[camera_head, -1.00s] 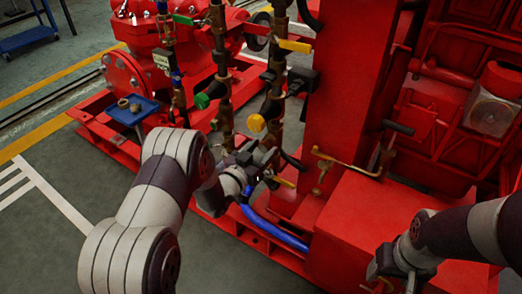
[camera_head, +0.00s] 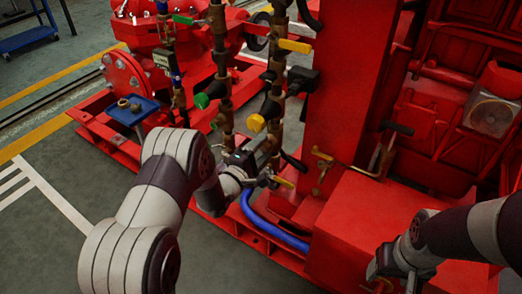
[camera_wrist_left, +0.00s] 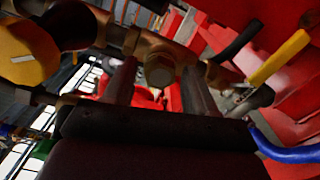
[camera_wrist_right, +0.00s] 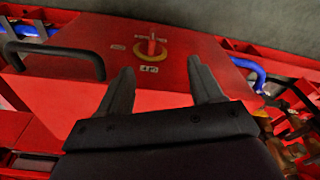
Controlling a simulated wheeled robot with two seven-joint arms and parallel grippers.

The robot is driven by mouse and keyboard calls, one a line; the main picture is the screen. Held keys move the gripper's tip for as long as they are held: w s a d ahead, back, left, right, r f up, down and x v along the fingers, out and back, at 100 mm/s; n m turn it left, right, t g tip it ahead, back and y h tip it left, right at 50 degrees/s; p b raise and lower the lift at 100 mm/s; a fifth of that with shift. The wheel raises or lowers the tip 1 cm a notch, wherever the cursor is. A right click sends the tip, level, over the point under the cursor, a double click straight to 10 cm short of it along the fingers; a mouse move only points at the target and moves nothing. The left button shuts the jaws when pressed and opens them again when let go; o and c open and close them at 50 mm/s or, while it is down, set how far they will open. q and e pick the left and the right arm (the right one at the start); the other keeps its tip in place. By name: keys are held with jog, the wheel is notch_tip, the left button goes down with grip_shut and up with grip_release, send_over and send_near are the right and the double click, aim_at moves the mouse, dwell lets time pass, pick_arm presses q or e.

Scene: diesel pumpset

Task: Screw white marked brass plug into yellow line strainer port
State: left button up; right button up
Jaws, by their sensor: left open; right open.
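My left gripper (camera_head: 262,165) is at the lower end of the brass pipe line with the yellow part (camera_head: 256,123). In the left wrist view its open fingers (camera_wrist_left: 158,78) stand either side of a round brass plug-like end (camera_wrist_left: 160,69) on the pipework. I cannot tell whether they touch it. The yellow part (camera_wrist_left: 28,52) with a small white mark is at the upper left there. Small brass pieces (camera_head: 130,105) sit on a blue tray. I cannot make out a white mark on them. My right gripper (camera_head: 388,272) is open and empty; its fingers (camera_wrist_right: 162,85) show in the right wrist view.
A parallel pipe line with a green part (camera_head: 202,101) stands to the left. Yellow valve handles (camera_head: 295,46) stick out. A blue hose (camera_head: 270,228) runs below the left gripper. The red pillar (camera_head: 345,80) and red box (camera_head: 365,230) bound the right side.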

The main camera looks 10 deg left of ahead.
pick_arm(q)
jog(key=n, duration=0.3)
jog(key=shift+p, duration=0.3)
grip_shut()
jog(key=shift+p, duration=0.4)
dwell(0.4)
